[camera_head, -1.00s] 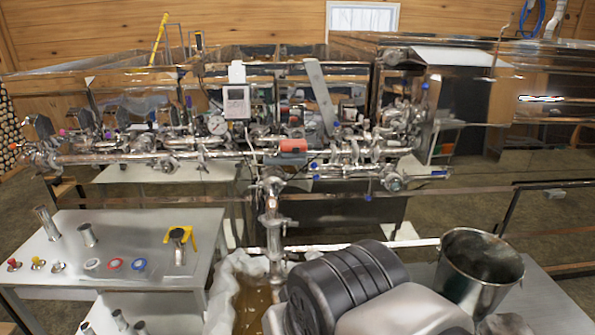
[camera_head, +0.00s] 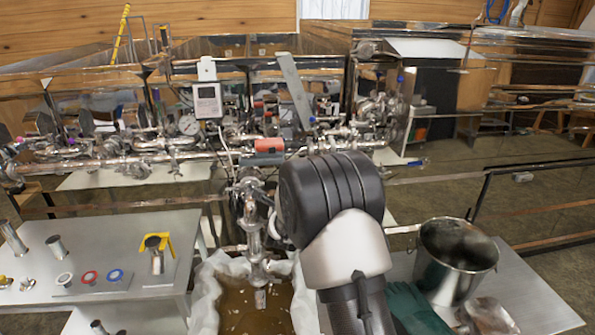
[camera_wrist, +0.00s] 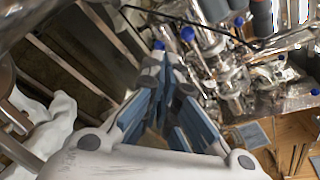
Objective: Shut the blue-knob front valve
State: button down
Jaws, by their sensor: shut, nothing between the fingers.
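My gripper (camera_wrist: 166,68) shows in the wrist view with its fingers together and nothing between them. A blue knob (camera_wrist: 187,34) is just beyond the fingertips, a little to the right, by the metal pipework. Another small blue knob (camera_wrist: 158,45) appears right at the tips; I cannot tell whether they touch. In the head view, a blue-tipped handle (camera_head: 415,162) sits at the right end of the front pipe (camera_head: 110,165). My arm's dark joint hides the pipe's middle right part and the gripper. I cannot tell which blue knob is the front valve's.
A red-orange fitting (camera_head: 269,146) sits on the pipework. A steel bucket (camera_head: 456,262) stands on the right table. A white-lined tub (camera_head: 208,290) of amber liquid stands below the pipe outlet (camera_head: 254,243). The left table (camera_head: 185,222) holds several small parts.

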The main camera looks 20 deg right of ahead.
jog(key=d+f+m+h, duration=0.2)
jog(key=d+f+m, duration=0.2)
jog(key=w+d+r, duration=0.2)
jog(key=w, duration=0.7)
jog(key=shift+w+d+r+b, duration=0.2)
jog(key=shift+d+r+b, duration=0.1)
jog(key=shift+b, duration=0.05)
jog(key=shift+a+r+t+b, duration=0.15)
jog(key=shift+t+b, duration=0.15)
jog(key=shift+b, duration=0.2)
jog(key=shift+s+r+y+b, duration=0.1)
jog(key=shift+r+y+b, duration=0.1)
jog(key=shift+y+b, duration=0.1)
